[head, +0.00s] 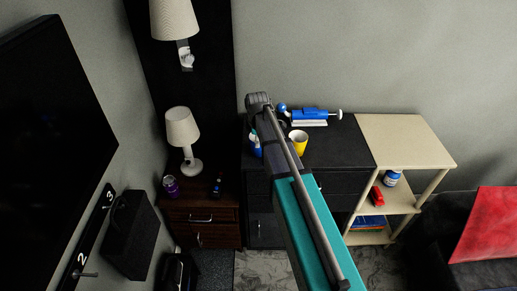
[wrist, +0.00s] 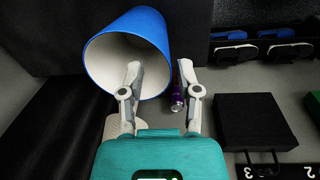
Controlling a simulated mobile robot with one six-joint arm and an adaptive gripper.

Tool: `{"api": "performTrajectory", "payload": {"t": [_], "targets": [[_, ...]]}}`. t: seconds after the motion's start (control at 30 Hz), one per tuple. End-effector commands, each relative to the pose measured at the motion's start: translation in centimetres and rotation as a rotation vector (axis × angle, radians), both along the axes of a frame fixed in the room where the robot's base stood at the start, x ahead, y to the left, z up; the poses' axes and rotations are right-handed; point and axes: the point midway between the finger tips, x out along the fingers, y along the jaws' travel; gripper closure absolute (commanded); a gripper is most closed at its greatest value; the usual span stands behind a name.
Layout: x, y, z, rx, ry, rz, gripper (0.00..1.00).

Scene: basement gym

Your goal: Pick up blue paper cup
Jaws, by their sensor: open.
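The blue paper cup (wrist: 155,27) looms large at the upper left of the wrist view, blue outside and whitish inside, its mouth facing the camera. My gripper (wrist: 159,72) is open with nothing between its fingers. Its left finger overlaps the cup's mouth; its right finger is to the right of the rim. I cannot tell whether the left finger is inside the cup or only in front of it. In the head view my gripper (head: 258,102) is above the back left of the black cabinet (head: 338,152); I cannot surely pick out the cup there, partly behind my arm.
A yellow cup (head: 299,144) stands on the cabinet right of my arm, with a blue and white device (head: 310,115) behind it. A lamp (head: 183,130) and a purple jar (head: 171,186) stand on the brown nightstand (head: 203,214). The beige shelf top (head: 405,140) is clear.

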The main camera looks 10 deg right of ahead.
Motion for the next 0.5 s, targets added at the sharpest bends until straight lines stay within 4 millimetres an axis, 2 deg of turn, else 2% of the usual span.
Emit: {"api": "performTrajectory", "payload": {"t": [0.5], "targets": [[0.00, 0.05, -0.53, 0.000, 0.000, 0.000, 0.56]]}}
